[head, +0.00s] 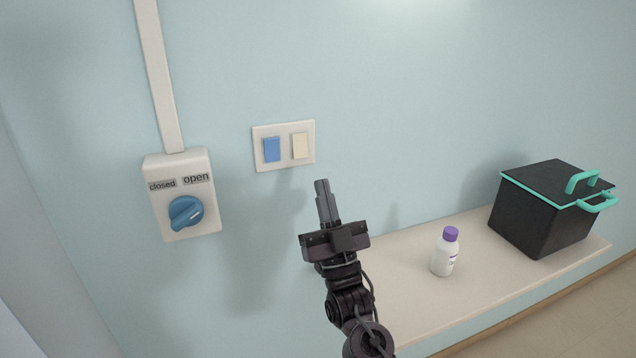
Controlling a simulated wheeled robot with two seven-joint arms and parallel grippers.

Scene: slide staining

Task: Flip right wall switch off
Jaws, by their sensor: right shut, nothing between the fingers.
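A white wall plate (284,165) holds two rocker switches. The left one is a blue switch (271,149) and the right one is a cream switch (300,146). My right gripper (322,184) is shut and empty, pointing up, with its fingertips a little below and to the right of the cream switch. The fingertips look apart from the plate; how far they are from the wall is hard to tell. Which way the cream switch is tilted is too small to tell. My left gripper is not in view.
A white box with a blue knob (186,213), labelled "closed" and "open", is on the wall at left, under a conduit (160,80). A shelf (405,310) at right holds a purple-capped white bottle (445,254) and a black box (535,215) with teal handles.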

